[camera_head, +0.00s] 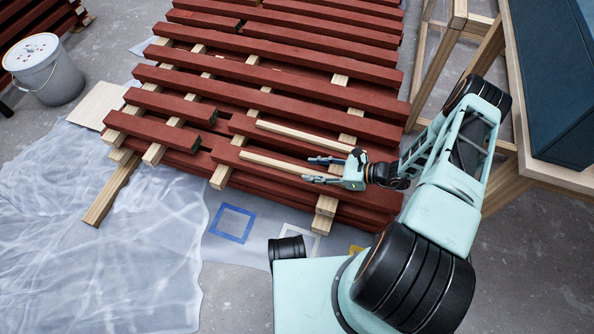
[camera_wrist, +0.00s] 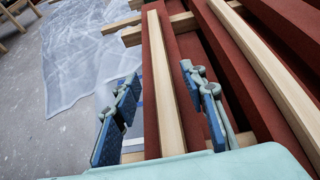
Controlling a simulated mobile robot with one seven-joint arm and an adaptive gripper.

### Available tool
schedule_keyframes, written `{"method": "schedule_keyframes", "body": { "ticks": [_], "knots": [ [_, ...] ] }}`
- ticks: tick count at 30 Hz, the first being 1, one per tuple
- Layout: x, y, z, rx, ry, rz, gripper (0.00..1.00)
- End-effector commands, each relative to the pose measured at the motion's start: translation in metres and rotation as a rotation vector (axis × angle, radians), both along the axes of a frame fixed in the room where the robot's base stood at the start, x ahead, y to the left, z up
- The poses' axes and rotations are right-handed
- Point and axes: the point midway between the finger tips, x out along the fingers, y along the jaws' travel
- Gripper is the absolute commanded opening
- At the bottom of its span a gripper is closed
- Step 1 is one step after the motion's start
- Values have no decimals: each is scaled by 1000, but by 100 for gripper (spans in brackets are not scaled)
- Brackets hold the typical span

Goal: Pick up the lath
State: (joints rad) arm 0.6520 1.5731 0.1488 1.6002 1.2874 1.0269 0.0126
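A pale wooden lath (camera_head: 270,161) lies on a dark red batten near the front of the stack. In the wrist view the lath (camera_wrist: 166,85) runs lengthwise between my fingers, with a gap on each side. My gripper (camera_head: 323,169) is open, its blue-padded fingers either side of the lath's right end. In the wrist view my gripper (camera_wrist: 160,115) shows nothing held. I cannot tell how far above the batten the fingertips are. A second pale lath (camera_head: 300,136) lies behind, roughly parallel; it is right of my fingers in the wrist view (camera_wrist: 270,70).
Red battens (camera_head: 275,72) lie in layers on pale cross spacers (camera_head: 98,207). A wooden frame (camera_head: 432,60) with a dark blue box (camera_head: 558,75) stands at the right. A white bucket (camera_head: 45,70) is at the left. Clear plastic sheeting (camera_head: 110,265) covers the front-left floor.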

Motion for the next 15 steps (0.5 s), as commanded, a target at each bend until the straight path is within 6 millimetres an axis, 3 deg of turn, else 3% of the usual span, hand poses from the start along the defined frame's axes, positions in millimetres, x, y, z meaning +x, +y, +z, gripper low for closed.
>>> {"method": "schedule_keyframes", "body": {
  "ticks": [9, 15],
  "knots": [
    [13, 36, -21, 0, -1, 4, 39],
    [16, 41, -21, 0, -1, 0, 39]
  ]
}}
